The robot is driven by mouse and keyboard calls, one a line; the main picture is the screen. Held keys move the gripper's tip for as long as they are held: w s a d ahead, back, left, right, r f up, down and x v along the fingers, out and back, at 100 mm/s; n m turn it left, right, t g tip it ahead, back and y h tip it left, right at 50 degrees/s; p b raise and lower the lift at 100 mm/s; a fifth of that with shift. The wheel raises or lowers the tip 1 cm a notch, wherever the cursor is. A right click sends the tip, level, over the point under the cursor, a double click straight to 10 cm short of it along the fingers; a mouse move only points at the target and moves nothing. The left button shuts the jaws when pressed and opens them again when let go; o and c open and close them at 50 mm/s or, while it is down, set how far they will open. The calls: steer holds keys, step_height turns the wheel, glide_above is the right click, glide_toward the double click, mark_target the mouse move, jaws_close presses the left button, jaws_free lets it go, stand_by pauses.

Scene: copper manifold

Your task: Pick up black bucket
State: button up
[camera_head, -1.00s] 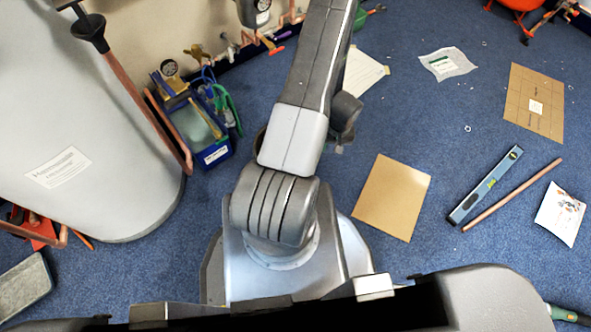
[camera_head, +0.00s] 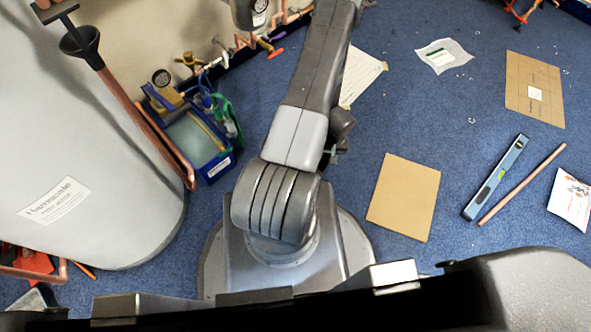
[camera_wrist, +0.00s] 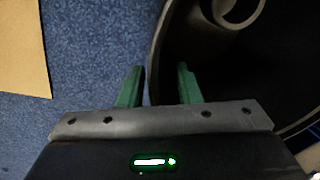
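The black bucket (camera_wrist: 157,45) fills the right of the wrist view, seen from above with its left rim and dark inside showing. A grey tube-like object (camera_wrist: 228,14) shows inside it. My gripper (camera_wrist: 159,82) is open, its two green fingers apart. The bucket's left rim appears between them, the left finger over the outside and the right finger over the inside. I cannot tell whether either finger touches the wall. In the head view my arm hides the gripper and the bucket.
A blue tool tray (camera_head: 219,168) stands left of my arm, beside a large grey cylinder (camera_head: 90,150) with a copper-handled plunger (camera_head: 120,95). Cardboard (camera_head: 403,197), a blue level (camera_head: 495,178) and a copper pipe (camera_head: 522,184) lie on the right. Blue carpet between them is clear.

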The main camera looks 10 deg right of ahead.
step_height(320, 180, down, 2)
steer(key=shift+a, duration=0.1)
jaws_close()
steer(key=shift+r, duration=0.1)
stand_by(1.3)
